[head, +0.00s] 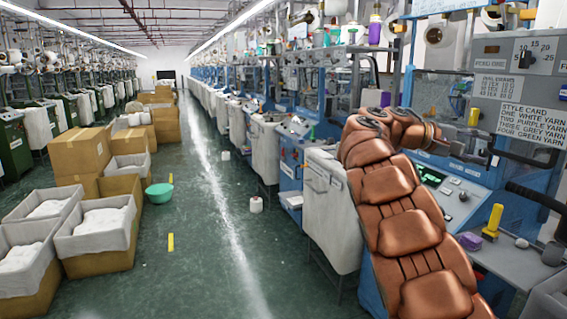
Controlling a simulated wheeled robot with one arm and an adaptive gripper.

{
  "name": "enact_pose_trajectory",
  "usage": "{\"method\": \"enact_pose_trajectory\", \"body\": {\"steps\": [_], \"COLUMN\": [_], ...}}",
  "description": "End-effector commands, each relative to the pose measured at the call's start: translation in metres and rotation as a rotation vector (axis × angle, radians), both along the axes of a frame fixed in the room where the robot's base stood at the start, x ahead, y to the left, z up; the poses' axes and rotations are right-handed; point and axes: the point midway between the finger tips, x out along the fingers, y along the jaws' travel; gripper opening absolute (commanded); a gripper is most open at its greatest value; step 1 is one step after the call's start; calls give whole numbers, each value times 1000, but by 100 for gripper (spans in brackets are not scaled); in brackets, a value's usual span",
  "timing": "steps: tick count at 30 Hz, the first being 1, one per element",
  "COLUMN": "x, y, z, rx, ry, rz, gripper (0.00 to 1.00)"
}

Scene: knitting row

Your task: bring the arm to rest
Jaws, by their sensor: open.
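My copper-coloured arm (405,225) rises from the bottom right and bends over to the right at its top. My gripper (484,154) is small and dark at the arm's end, pointing right in front of the blue knitting machine (462,190). Its jaws are open, and I see nothing held between them. It is above the machine's sloped control panel and below the grey box with the style card (524,122). The arm hides part of the machine behind it.
A purple block (470,241) and a yellow-handled tool (493,221) are on the grey bench at right. White bins (331,215) line the machine row. The green aisle floor (205,265) is mostly clear.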

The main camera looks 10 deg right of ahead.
Motion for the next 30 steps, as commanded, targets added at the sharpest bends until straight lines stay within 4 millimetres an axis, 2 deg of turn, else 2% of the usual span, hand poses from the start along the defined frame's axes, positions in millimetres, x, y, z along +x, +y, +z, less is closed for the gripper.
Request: {"method": "enact_pose_trajectory", "body": {"steps": [2,7,14,23,30], "x": [-5,-27,-71,-135,-192], "y": [3,18,51,115,184], "z": [-1,-19,-65,-136,-196], "rx": [15,111,301,580,818], "ry": [-2,-2,-22,-65,-92], "rz": [2,12,27,42,47], "gripper": [41,41,41,41,41]}}
